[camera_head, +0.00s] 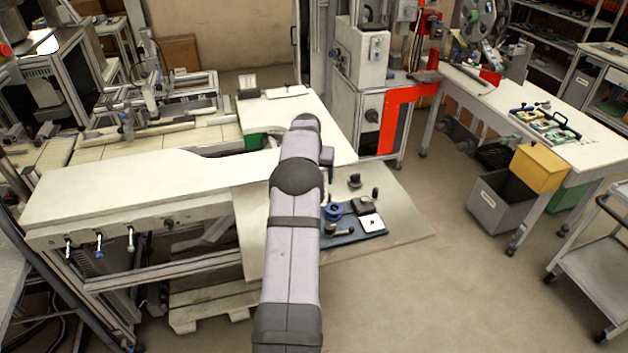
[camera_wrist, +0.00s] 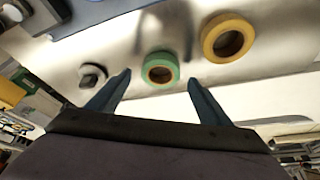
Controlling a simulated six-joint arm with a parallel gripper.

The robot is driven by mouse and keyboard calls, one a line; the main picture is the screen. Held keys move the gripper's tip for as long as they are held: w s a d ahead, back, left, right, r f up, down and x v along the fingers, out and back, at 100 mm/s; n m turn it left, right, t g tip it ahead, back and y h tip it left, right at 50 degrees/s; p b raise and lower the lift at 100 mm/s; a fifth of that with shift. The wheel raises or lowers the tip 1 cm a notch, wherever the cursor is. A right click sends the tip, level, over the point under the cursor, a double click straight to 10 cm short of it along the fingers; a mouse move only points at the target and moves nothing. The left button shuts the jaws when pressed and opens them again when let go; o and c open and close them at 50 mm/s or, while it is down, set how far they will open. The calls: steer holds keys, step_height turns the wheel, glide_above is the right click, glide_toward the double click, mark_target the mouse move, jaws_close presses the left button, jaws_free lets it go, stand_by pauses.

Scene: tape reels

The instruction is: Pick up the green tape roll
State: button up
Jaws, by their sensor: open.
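The green tape roll (camera_wrist: 160,69) lies on the pale table top in the wrist view, with its dark centre hole showing. My gripper (camera_wrist: 158,82) is open, with its two dark blue fingers spread apart and pointing toward the roll. The roll appears between the fingertips in the picture; I cannot tell how far above the table they are. Nothing is held. In the head view my arm covers the middle of the table, and I cannot make out the green roll there.
A yellow tape roll (camera_wrist: 228,38) lies to the right of the green one, and a small grey-white part (camera_wrist: 92,76) to its left. In the head view a blue tray (camera_head: 360,232) with several parts lies right of my arm. The left table top (camera_head: 120,195) is clear.

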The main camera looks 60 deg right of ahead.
steer(key=shift+x, duration=0.95)
steer(key=shift+r, duration=0.1)
steer(key=c, duration=1.1)
steer(key=shift+c, duration=0.2)
step_height(320, 180, up, 10)
steer(key=b, duration=0.2)
